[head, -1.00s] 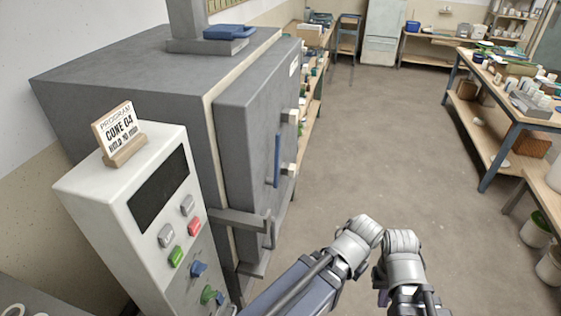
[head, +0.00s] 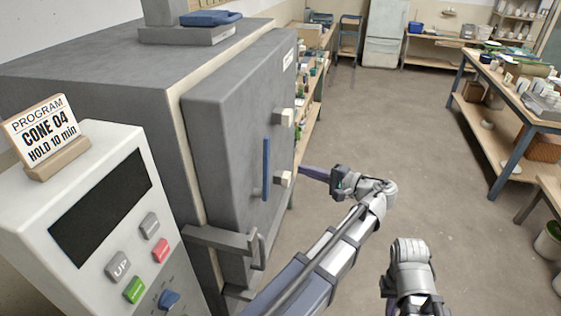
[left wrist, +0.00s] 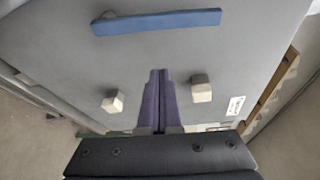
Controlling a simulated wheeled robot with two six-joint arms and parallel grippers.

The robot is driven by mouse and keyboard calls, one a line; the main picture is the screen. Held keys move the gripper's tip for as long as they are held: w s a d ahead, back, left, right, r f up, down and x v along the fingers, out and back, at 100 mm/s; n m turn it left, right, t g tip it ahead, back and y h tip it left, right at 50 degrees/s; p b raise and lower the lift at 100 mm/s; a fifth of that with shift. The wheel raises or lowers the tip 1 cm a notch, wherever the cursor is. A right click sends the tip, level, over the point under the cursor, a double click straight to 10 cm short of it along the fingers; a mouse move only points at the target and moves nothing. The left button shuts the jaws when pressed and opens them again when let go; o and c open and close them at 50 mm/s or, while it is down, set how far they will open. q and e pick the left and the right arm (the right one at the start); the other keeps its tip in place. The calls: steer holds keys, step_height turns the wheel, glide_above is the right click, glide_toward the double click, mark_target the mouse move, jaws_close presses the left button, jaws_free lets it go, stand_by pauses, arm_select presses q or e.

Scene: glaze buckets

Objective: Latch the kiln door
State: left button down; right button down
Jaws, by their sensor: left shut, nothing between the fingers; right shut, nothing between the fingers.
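The grey kiln door (head: 235,120) stands against the kiln front, with a cream strip showing along its left edge. Its blue upright handle (head: 266,170) shows also in the left wrist view (left wrist: 155,22). Two pale blocks stick out of the door, an upper one (head: 284,117) and a lower one (head: 284,179). A grey bar with a bent end (head: 215,238) crosses low at the door's left edge. My left gripper (head: 304,172) has its purple fingers together and empty, pointing at the door. In the left wrist view its fingertips (left wrist: 160,73) lie between the two blocks. My right gripper's fingers are not visible.
The control box (head: 88,215) with its program card (head: 42,130) stands at the left front. A workbench (head: 520,110) stands at the right, and shelves run behind the kiln. The floor (head: 430,150) between is clear.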

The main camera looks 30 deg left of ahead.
mark_target(266, 170)
arm_select(q)
steer(key=shift+w+a+r+y, duration=0.15)
steer(key=shift+w+r+y, duration=0.25)
steer(key=shift+w+r, duration=0.15)
steer(key=s+a, duration=0.3)
steer(key=a, duration=0.6)
stand_by(0.5)
